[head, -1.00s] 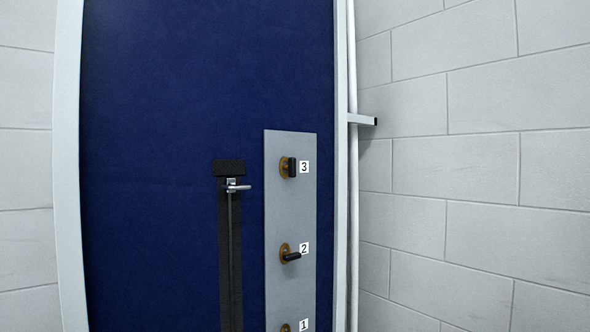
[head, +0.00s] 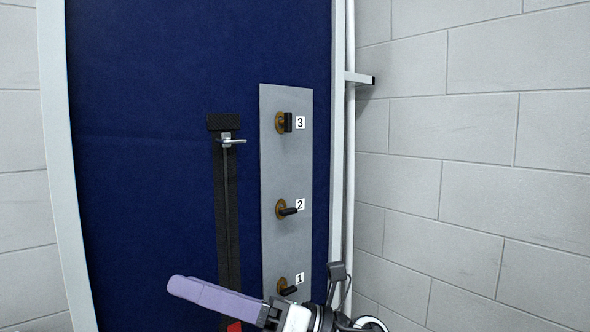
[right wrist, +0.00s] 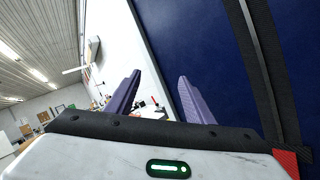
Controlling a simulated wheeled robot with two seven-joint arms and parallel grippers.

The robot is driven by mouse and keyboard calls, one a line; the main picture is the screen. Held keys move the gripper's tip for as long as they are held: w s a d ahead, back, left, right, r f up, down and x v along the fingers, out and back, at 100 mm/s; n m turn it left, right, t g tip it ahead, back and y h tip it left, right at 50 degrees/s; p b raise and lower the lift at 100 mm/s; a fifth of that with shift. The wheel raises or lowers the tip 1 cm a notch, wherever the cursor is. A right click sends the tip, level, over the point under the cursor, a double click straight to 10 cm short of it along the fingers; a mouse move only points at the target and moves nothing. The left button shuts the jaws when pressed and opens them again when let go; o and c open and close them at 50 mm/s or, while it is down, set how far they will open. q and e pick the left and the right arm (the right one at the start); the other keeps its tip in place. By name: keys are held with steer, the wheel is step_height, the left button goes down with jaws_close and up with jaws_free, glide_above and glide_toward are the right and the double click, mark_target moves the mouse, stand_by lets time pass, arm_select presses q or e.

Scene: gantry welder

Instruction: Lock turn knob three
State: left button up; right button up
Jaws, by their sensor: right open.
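Turn knob three (head: 287,122) is a black handle on a brass disc at the top of the grey panel (head: 270,240), beside a white label "3". Its handle stands upright. Below it, turn knob two (head: 287,209) and turn knob one (head: 287,288) have handles lying close to level, pointing right. My right gripper (head: 180,285) is at the bottom of the head view, below and left of knob three and well apart from it. In the right wrist view its two purple fingers (right wrist: 154,95) are spread with nothing between them. My left gripper is not in view.
The panel sits on a blue surface (head: 150,180) with a pale frame. A black strip with a silver lever handle (head: 232,141) runs left of the panel. A white pipe (head: 350,180) and bracket (head: 362,80) stand right, before a block wall (head: 480,170).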

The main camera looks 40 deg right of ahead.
step_height(320, 180, up, 6)
steer(key=d+n+g+h, duration=0.1)
steer(key=n+g+h, duration=0.1)
steer(key=n, duration=0.9)
steer(key=n+t+h, duration=0.4)
steer(key=t+h, duration=0.3)
steer(key=h, duration=0.7)
glide_toward(291, 122)
steer(key=shift+y, duration=0.3)
steer(key=w+p, duration=0.1)
steer(key=w, duration=0.2)
steer(key=w+p, duration=0.1)
steer(key=w, duration=0.3)
steer(key=shift+w+a+r, duration=0.15)
steer(key=shift+w, duration=0.35)
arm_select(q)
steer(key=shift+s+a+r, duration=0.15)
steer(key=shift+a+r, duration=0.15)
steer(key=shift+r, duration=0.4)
arm_select(e)
steer(key=shift+w, duration=0.4)
steer(key=c, duration=1)
steer(key=shift+c, duration=0.2)
